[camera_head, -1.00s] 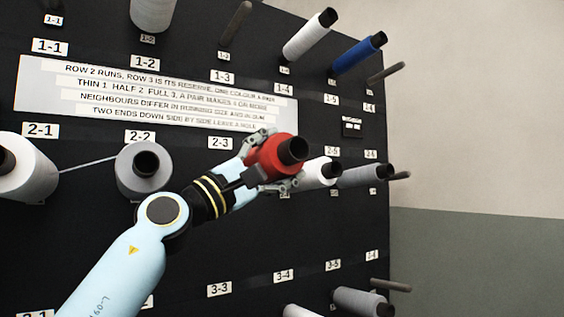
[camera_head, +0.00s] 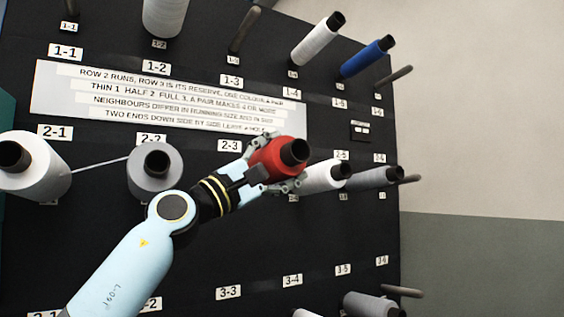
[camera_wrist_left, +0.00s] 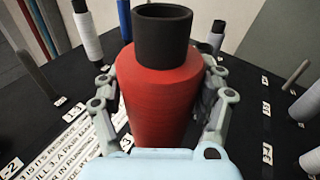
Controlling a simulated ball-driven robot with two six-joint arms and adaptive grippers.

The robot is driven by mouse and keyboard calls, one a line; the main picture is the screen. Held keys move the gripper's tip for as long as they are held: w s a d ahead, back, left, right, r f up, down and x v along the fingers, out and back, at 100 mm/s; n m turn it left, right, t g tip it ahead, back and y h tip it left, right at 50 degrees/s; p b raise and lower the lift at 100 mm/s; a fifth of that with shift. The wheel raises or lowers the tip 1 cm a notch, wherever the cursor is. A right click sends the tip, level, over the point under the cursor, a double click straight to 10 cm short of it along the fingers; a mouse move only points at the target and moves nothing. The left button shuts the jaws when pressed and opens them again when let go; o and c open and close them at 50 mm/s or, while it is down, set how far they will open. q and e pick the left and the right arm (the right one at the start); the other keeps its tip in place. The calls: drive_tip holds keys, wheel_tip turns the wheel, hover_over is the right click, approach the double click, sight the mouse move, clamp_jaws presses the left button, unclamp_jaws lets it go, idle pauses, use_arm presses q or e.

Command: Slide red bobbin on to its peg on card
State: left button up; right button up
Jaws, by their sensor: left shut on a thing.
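The red bobbin (camera_head: 279,157) is held in my left gripper (camera_head: 272,164), in front of the black card (camera_head: 200,245). Its dark core end points toward the right of the head view. In the left wrist view the red bobbin (camera_wrist_left: 160,95) stands between the two fingers, which touch it on both sides. The 2-3 label (camera_head: 229,145) is just left of the gripper. Any peg behind the bobbin is hidden by bobbin and gripper, so I cannot tell whether the bobbin is around one. My right gripper is not in view.
A white bobbin (camera_head: 322,176) sits close right of the red one, with a grey bobbin (camera_head: 372,177) beyond. Grey bobbin (camera_head: 153,168) at 2-2 is near my left arm. A bare peg (camera_head: 244,30) stands at 1-3. The card around 3-3 looks clear.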

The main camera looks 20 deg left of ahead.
use_arm(q)
drive_tip(key=shift+w+a+f+b, duration=0.2)
drive_tip(key=shift+w+a+b, duration=0.4)
drive_tip(key=shift+a+b, duration=0.2)
drive_tip(key=shift+w+a+f+b, duration=0.15)
drive_tip(key=shift+w+a+b, duration=0.45)
drive_tip(key=shift+b, duration=0.3)
drive_tip(key=shift+w+a+b, duration=0.2)
drive_tip(key=shift+a+b, duration=0.1)
drive_tip(key=shift+a, duration=0.1)
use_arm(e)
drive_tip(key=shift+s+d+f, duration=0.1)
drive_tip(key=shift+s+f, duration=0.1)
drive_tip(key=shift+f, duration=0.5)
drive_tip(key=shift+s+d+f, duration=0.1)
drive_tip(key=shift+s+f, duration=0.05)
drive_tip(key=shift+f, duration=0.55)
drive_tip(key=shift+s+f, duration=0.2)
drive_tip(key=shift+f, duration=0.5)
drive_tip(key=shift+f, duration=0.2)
